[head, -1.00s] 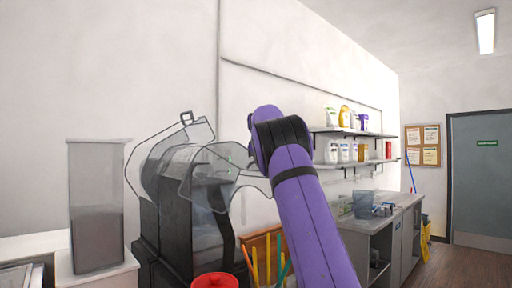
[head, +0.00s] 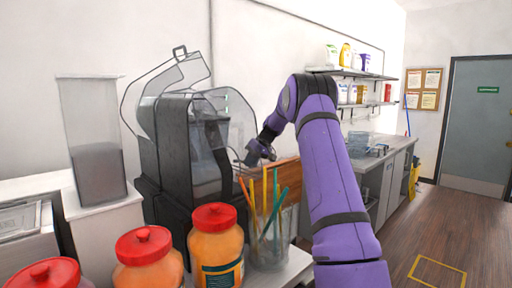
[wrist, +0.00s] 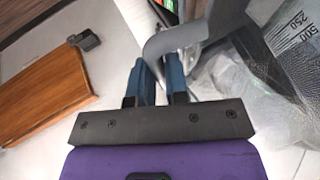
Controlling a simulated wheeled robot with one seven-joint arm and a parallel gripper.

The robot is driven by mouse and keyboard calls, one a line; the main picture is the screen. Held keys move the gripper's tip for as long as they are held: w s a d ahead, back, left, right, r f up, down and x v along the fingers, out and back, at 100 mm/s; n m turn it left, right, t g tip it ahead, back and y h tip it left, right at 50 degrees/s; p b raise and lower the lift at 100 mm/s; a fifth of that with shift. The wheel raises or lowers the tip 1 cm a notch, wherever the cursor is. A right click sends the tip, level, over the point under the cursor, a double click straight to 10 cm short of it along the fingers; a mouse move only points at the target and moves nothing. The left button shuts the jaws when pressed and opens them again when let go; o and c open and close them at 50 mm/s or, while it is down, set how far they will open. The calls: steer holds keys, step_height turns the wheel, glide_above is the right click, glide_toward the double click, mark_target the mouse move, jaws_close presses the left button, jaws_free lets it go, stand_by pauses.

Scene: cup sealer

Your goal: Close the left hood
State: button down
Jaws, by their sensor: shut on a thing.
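A black machine (head: 172,150) stands against the wall with two clear hoods. The left hood (head: 150,110) is tilted up and back, its small square handle (head: 180,52) on top. The other clear hood (head: 235,118) reaches down over the machine's front on the right. My gripper (head: 252,158) is low at that hood's front edge. In the wrist view my gripper (wrist: 160,80) has its blue fingers on a grey curved handle (wrist: 185,40). Which hood this handle belongs to is hard to tell there, but my gripper is well apart from the raised hood's handle.
Red-lidded jars (head: 216,245) and a clear holder of colored straws (head: 268,235) stand in front of the machine. A wooden board (head: 282,175) is behind the straws. A clear container (head: 95,140) stands at left. A clear jug with volume marks (wrist: 295,50) is near the gripper.

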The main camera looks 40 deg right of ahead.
steer(key=shift+s+a+f+y, duration=0.1)
steer(key=shift+a+f+y, duration=0.4)
steer(key=shift+a+f, duration=0.55)
steer(key=shift+a+f+y, duration=0.5)
steer(key=shift+a+f, duration=0.3)
steer(key=shift+f, duration=0.4)
steer(key=shift+a+f, duration=0.1)
steer(key=c, duration=1.4)
jaws_free()
steer(key=v, duration=1.1)
